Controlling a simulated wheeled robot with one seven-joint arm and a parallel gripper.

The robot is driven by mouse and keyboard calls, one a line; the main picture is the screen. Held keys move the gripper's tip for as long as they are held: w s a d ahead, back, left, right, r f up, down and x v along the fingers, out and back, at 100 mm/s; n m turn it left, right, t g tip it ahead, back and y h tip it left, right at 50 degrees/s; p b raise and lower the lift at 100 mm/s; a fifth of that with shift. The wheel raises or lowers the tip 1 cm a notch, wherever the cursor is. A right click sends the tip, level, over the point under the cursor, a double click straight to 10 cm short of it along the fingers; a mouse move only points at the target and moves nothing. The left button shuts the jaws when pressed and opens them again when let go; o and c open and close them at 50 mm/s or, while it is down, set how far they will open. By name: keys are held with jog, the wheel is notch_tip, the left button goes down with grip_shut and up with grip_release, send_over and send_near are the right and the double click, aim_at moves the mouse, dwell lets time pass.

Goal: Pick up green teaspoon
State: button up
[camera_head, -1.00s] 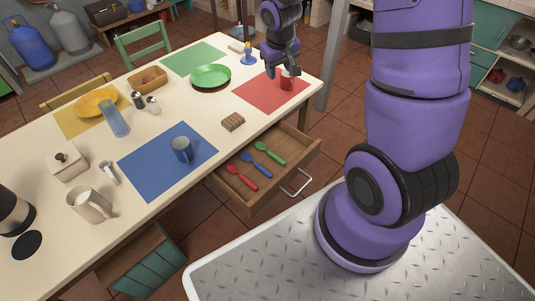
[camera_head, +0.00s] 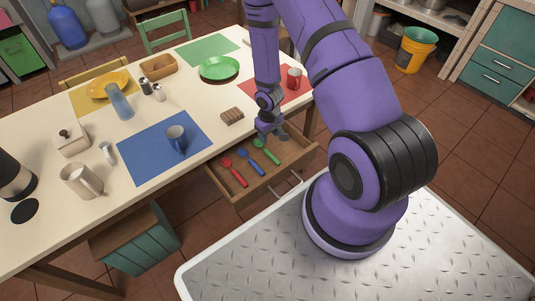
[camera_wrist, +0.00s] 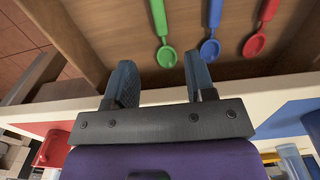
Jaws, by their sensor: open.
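The green teaspoon (camera_head: 268,152) lies in the open wooden drawer, at the right of the spoon row. In the wrist view the green teaspoon (camera_wrist: 165,45) has its bowl just beyond and between my fingertips, apart from them. My gripper (camera_head: 270,131) is above the drawer's table-side edge, close to the green spoon's bowl. In the wrist view my gripper (camera_wrist: 158,75) is open with nothing between its fingers. A blue teaspoon (camera_head: 252,163) and a red teaspoon (camera_head: 235,173) lie beside it, also in the wrist view as blue (camera_wrist: 211,45) and red (camera_wrist: 256,40).
The drawer (camera_head: 245,192) is pulled out from the table, and its wooden walls surround the spoons. The table edge is close to my gripper.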

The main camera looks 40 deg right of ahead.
aim_at(269, 153)
jog(key=shift+f, duration=5.3)
grip_shut()
